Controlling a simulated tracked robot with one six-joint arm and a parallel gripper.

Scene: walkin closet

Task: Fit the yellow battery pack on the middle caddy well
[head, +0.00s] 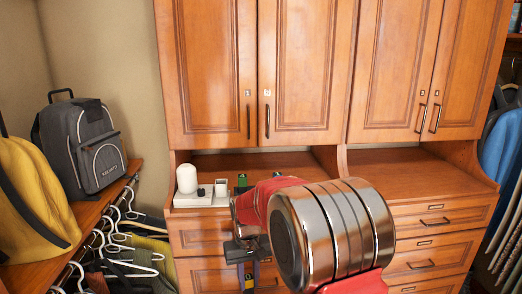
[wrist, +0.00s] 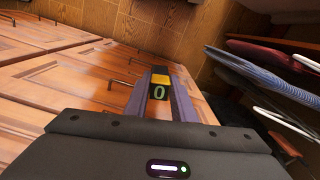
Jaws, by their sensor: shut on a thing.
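My gripper (head: 247,283) points down in front of the drawers, and its fingers (wrist: 161,95) are closed on a small block. In the wrist view the block is the yellow battery pack (wrist: 160,79), with a yellow band and a dark face bearing a green ring mark. In the head view only a small part of the pack shows between the fingers. A white caddy (head: 221,200) stands on the counter at the left, apart from my gripper.
A white rounded cylinder (head: 187,179) stands at the caddy's left. A small dark-and-green object (head: 242,181) is on the counter right of the caddy, partly behind my arm. Cabinet doors (head: 300,75) rise above. The counter's right side (head: 420,178) is clear. Hangers (head: 125,240) hang at left.

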